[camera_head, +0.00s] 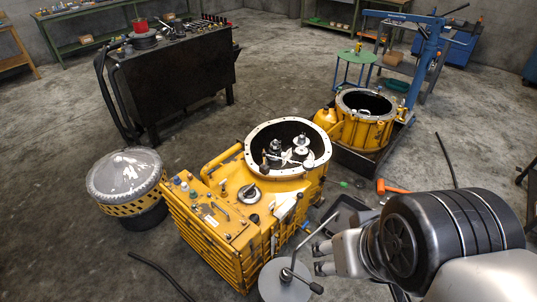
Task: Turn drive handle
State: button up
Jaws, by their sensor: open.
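A crank-like drive handle (302,281) with a dark end knob sits on a grey round disc (277,291) at the bottom middle. A thin rod rises from its hub up and to the right, passing close to my gripper. My gripper (318,258) comes in from the right with its fingers apart and empty. It is just above and right of the handle's hub; I cannot tell whether it touches the rod.
A yellow gearbox housing (215,235) stands left of my gripper. A second yellow housing (361,132) sits in a dark tray behind, by a blue hoist (424,65). A black workbench (178,82) and a grey-topped drum (124,174) stand left. An orange hammer (392,188) lies on the floor.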

aim_at(249, 192)
jog(key=i+j+z, duration=0.3)
jog(key=j, duration=0.45)
jog(key=i+j+z, duration=0.1)
jog(key=i+j, duration=0.2)
jog(key=j, duration=0.15)
jog(key=i+j+z, duration=0.15)
jog(key=j, duration=0.3)
jog(key=i+j+z, duration=0.15)
jog(key=j, duration=0.3)
jog(key=i+j+z, duration=0.15)
jog(key=j, duration=0.3)
jog(key=i+j+z, duration=0.15)
jog(key=j, duration=0.3)
jog(key=j+z, duration=0.1)
jog(key=j, duration=0.4)
